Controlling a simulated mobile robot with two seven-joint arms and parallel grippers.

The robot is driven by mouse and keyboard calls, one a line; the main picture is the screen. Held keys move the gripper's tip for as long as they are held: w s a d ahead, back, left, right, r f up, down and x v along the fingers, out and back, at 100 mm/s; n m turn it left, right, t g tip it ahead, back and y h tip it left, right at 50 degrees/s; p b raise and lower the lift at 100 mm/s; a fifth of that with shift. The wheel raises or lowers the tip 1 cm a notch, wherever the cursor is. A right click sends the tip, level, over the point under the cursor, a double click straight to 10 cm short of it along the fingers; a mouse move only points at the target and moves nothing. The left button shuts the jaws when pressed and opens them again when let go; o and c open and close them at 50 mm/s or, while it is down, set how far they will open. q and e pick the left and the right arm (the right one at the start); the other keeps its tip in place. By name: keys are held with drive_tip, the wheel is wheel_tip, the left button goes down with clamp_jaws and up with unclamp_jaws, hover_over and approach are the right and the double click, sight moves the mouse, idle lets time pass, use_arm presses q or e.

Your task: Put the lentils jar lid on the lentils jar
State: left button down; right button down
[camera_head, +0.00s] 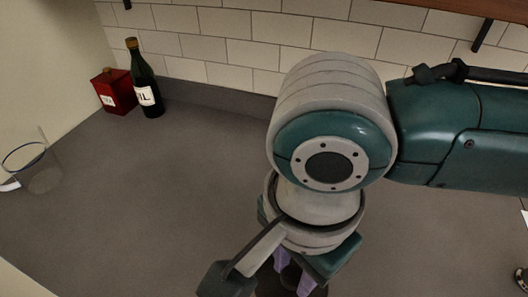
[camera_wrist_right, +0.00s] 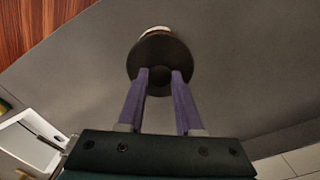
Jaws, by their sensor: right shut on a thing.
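My right gripper (camera_head: 290,279) points down at the bottom centre of the head view, partly hidden by my own wrist. In the right wrist view its two purple fingers (camera_wrist_right: 159,74) are shut on a dark round lid (camera_wrist_right: 157,50), which I take to be the lentils jar lid. A pale rounded edge (camera_wrist_right: 155,30) shows just past the lid, perhaps the lentils jar under it. The lid hides most of it, so I cannot tell whether they touch. In the head view a dark brown round shape (camera_head: 300,291) shows below the fingers. My left gripper is not in view.
A dark oil bottle (camera_head: 147,90) and a red tin (camera_head: 115,91) stand at the back left by the tiled wall. A clear glass vessel (camera_head: 42,172) is at the left edge. The grey counter (camera_head: 150,200) between is clear. A wooden shelf (camera_head: 440,8) hangs above.

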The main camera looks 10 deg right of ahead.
sight(292, 277)
drive_tip(key=c, duration=0.5)
unclamp_jaws()
wheel_tip(292, 277, up, 10)
drive_tip(key=shift+p, duration=0.45)
